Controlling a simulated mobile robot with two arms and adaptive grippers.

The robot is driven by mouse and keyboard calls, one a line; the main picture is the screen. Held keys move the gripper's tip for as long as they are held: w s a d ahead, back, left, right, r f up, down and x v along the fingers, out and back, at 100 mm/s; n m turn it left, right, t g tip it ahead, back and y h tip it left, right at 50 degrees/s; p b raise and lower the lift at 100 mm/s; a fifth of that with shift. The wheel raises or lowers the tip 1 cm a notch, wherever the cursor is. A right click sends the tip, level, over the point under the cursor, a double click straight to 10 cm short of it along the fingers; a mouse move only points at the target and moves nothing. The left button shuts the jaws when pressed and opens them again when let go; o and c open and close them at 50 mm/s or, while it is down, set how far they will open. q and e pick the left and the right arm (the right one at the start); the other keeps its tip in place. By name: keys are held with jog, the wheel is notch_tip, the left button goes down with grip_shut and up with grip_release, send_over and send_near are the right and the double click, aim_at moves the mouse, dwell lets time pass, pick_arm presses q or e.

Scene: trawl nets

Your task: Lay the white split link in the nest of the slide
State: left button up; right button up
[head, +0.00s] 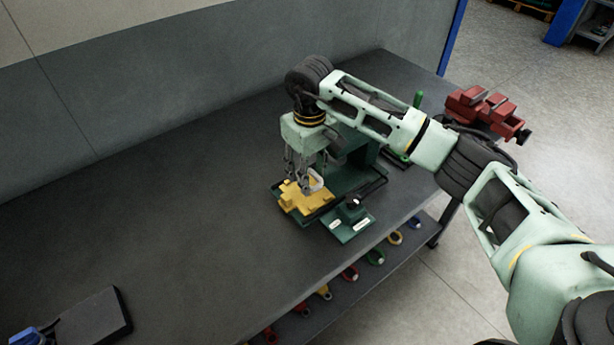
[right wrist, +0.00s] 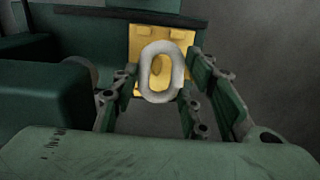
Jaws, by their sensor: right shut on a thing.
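The white split link (right wrist: 178,72) is an oval ring between the fingers of my right gripper (right wrist: 162,82), which is shut on it. In the head view the link (head: 316,184) hangs at the fingertips over the yellow slide (head: 296,200). The right wrist view shows the yellow slide (right wrist: 150,35) behind the link, and a darker oval, probably the nest, through the ring. The link looks slightly above the slide; I cannot tell whether it touches. The slide sits at the front of a green press (head: 345,178). My left gripper is not in view.
A red vise (head: 485,110) stands at the bench's right end. A green plate with a black knob (head: 352,222) is right of the slide. Coloured links (head: 375,256) lie on the shelf below.

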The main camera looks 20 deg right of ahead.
jog(key=shift+w+f, duration=0.35)
jog(key=shift+w, duration=0.25)
jog(key=shift+f+p, duration=0.3)
notch_tip(320, 180, down, 3)
jog(key=shift+f+p, duration=0.1)
jog(key=shift+p, duration=0.65)
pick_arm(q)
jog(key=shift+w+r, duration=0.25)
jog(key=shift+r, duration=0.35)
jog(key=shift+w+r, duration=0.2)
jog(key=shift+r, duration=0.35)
pick_arm(e)
jog(key=shift+f, duration=0.1)
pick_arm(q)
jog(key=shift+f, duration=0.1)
pick_arm(e)
jog(key=shift+f, duration=0.1)
jog(key=shift+f+b, duration=0.15)
jog(key=shift+b, duration=0.2)
jog(key=o, duration=1.1)
jog(key=shift+r, duration=0.2)
